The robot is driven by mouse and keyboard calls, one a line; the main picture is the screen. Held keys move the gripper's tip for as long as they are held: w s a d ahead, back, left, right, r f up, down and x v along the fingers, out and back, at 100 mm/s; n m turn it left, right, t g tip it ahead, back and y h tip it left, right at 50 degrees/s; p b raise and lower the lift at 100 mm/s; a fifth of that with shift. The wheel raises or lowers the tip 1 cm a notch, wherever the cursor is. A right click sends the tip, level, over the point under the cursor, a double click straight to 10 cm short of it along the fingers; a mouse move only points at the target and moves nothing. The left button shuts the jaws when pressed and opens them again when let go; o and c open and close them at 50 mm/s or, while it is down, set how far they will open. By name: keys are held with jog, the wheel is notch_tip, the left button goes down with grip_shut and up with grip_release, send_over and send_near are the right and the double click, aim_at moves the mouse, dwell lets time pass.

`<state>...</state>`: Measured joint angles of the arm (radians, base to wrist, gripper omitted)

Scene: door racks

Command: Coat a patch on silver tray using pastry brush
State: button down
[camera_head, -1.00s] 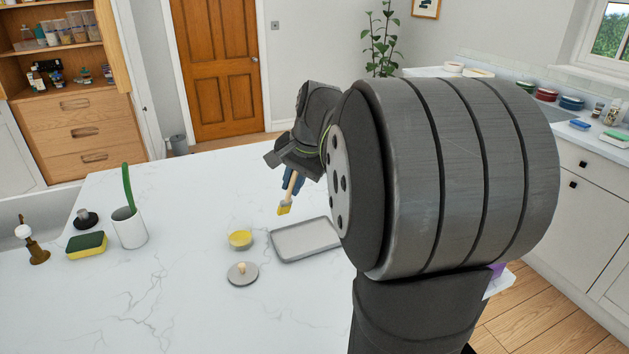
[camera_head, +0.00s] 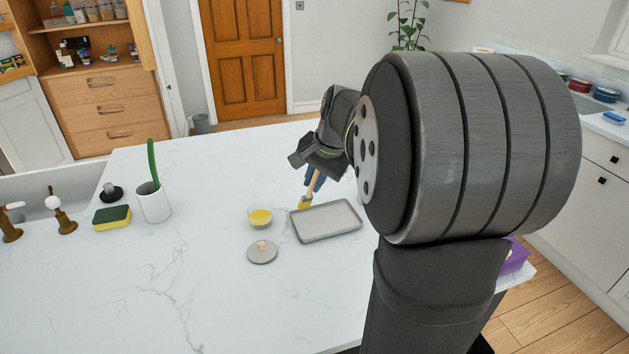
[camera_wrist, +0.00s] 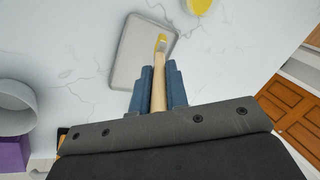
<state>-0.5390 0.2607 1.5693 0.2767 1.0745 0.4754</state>
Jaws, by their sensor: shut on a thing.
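My gripper (camera_wrist: 160,92) is shut on the wooden handle of the pastry brush (camera_wrist: 159,76). In the head view the brush (camera_head: 308,192) points down, its yellow bristles close to the left back edge of the silver tray (camera_head: 325,221). In the wrist view the bristle end overlaps the tray (camera_wrist: 132,52); I cannot tell whether it touches. The tray lies flat and its visible surface looks bare. A small glass bowl of yellow liquid (camera_head: 260,216) stands just left of the tray, and it also shows in the wrist view (camera_wrist: 199,5).
A grey lid with a knob (camera_head: 262,253) lies in front of the bowl. A sponge (camera_head: 112,217) and a white cup holding a green-handled tool (camera_head: 154,203) stand at the left, near the sink. A purple box (camera_head: 516,256) is at the right. The counter's front left is clear.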

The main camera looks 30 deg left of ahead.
aim_at(310, 198)
jog(key=shift+f, duration=3.3)
jog(key=shift+w+d+f, duration=0.5)
jog(key=shift+w+d, duration=3.85)
jog(key=shift+w, duration=0.75)
jog(key=s+a, duration=0.2)
jog(key=a, duration=0.1)
jog(key=s+a, duration=0.3)
jog(key=a, duration=0.1)
jog(key=s+a, duration=0.3)
jog(key=a, duration=0.1)
jog(key=shift+s, duration=0.1)
jog(key=shift+w+d, duration=4.6)
jog(key=shift+w, duration=0.35)
notch_tip(310, 198, up, 8)
jog(key=shift+s+a, duration=0.1)
